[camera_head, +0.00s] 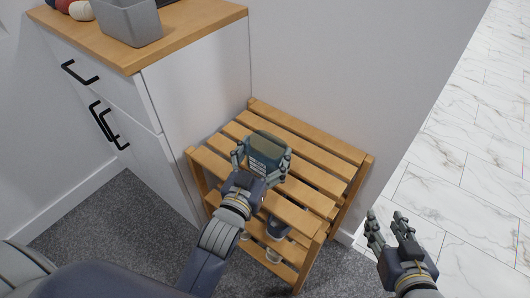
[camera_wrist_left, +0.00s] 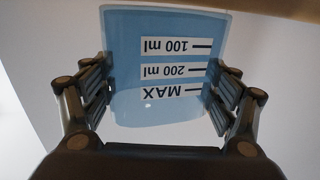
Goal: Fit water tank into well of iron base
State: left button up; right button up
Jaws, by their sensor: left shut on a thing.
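The water tank (camera_wrist_left: 150,112) is a translucent blue box, marked 100 ml, 200 ml and MAX, with the lettering upside down in the left wrist view. In the head view the tank (camera_head: 266,146) is dark teal and above the wooden slatted rack. My left gripper (camera_head: 262,160) is shut on it, with fingers along both sides. My right gripper (camera_head: 390,222) is open and empty, to the right of the rack, over the floor. I cannot make out the iron base or its well in either view.
The wooden rack (camera_head: 323,182) stands against the wall beside a white cabinet (camera_head: 192,108). A dark grey item (camera_head: 277,228) is on its lower shelf, partly hidden. A grey bin (camera_head: 128,20) and rolled coloured items (camera_head: 80,10) sit on the cabinet top. The rack's upper slats look mostly clear.

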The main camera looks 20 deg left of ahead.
pick_arm(q)
jog(key=shift+f, duration=0.15)
jog(key=o, duration=1.3)
